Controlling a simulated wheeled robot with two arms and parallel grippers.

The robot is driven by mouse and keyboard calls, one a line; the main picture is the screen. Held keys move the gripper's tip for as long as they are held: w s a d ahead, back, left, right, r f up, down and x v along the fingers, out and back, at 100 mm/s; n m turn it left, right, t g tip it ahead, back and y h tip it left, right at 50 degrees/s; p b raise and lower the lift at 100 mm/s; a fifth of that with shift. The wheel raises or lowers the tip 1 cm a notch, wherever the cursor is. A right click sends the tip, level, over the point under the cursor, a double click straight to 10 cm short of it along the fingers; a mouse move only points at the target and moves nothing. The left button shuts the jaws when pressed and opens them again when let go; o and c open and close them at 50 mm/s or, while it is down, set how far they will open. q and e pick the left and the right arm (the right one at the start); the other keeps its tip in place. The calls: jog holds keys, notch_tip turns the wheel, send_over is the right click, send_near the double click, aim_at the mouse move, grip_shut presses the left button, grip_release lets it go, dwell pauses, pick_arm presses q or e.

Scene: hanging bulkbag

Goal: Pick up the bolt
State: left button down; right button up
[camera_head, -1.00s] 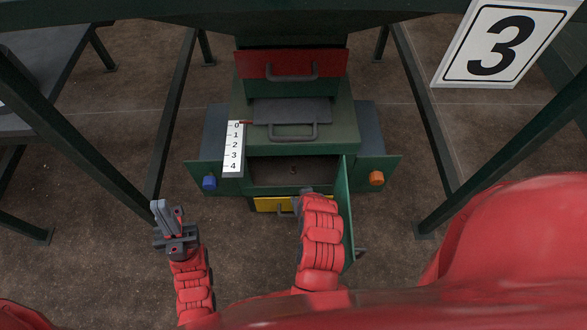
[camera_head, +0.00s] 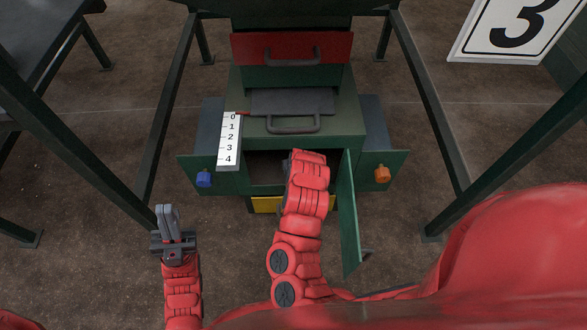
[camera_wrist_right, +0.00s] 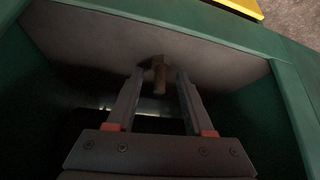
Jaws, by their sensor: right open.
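The bolt (camera_wrist_right: 159,75) is a small brown piece with a wider head, inside the open compartment in the right wrist view. It lies between the tips of my right gripper (camera_wrist_right: 158,82), which is open with a finger on each side and a gap to both. In the head view my right arm reaches into the compartment (camera_head: 262,168) of the green cabinet, and the arm hides the right gripper and the bolt. My left gripper (camera_head: 167,220) is over the floor at the lower left, away from the cabinet. Its fingers look close together, but I cannot tell if they are shut.
The green door (camera_head: 348,215) stands open just right of my right arm. The compartment's green side walls (camera_wrist_right: 297,95) flank the gripper. A blue knob (camera_head: 204,179) and an orange knob (camera_head: 382,174) stick out on either side. A scale plate (camera_head: 229,140) is at the upper left.

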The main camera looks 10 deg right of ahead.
grip_shut()
dwell(1.4)
